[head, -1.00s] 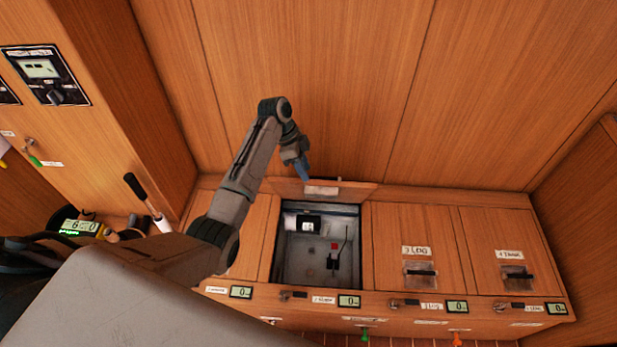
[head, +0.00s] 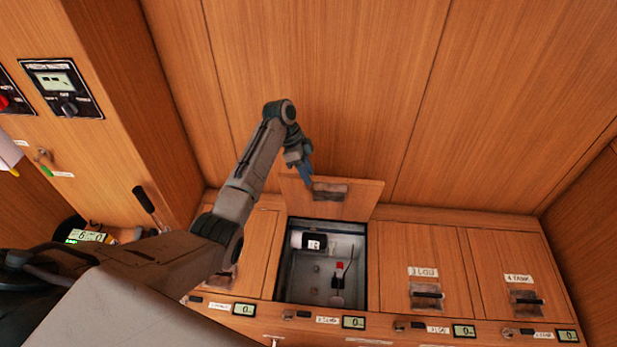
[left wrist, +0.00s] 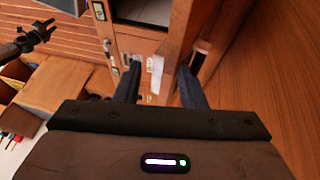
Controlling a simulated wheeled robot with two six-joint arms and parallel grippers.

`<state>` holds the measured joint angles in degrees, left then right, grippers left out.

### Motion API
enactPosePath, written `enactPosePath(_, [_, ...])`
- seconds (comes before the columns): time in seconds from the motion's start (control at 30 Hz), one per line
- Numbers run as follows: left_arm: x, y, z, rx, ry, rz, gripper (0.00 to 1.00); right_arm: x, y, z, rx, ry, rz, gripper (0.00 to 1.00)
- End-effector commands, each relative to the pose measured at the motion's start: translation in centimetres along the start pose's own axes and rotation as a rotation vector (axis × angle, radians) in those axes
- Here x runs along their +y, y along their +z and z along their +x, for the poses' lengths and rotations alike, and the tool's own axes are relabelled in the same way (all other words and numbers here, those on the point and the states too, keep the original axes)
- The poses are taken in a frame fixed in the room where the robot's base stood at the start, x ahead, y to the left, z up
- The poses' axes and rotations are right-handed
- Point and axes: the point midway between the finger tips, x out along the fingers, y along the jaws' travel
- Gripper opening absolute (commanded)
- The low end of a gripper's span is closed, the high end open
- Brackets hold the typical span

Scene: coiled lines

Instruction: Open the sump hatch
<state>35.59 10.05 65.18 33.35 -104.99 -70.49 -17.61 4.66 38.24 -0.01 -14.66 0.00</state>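The sump hatch lid (head: 355,197) is a wooden panel with a recessed pull, raised and leaning back behind its opening. The sump compartment (head: 298,270) below is uncovered. Inside are a white cylinder with a dark end (head: 314,242) and a small device with a red top (head: 339,271). My left gripper (head: 306,175) is at the lid's upper left edge. In the left wrist view its two fingers (left wrist: 160,90) stand apart, with wood panelling close by; contact is unclear. A dark clawed shape (left wrist: 35,38) at the left there looks like my right gripper, too small to read.
Shut hatches labelled 3 (head: 397,270) and 4 (head: 502,260) lie to the right. Small displays (head: 354,322) and latches line the front edge. A black-handled lever (head: 145,200) stands at left. The wooden back wall (head: 320,80) rises close behind the lid.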

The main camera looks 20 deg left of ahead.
Motion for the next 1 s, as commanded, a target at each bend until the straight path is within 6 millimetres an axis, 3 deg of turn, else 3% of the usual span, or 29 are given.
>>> enactPosePath(1.0, [-4.9,0.9,-5.2,-0.001,-0.001,-0.001,0.36,-0.1,0.0,1.4,0.002,0.000,0.000,0.36])
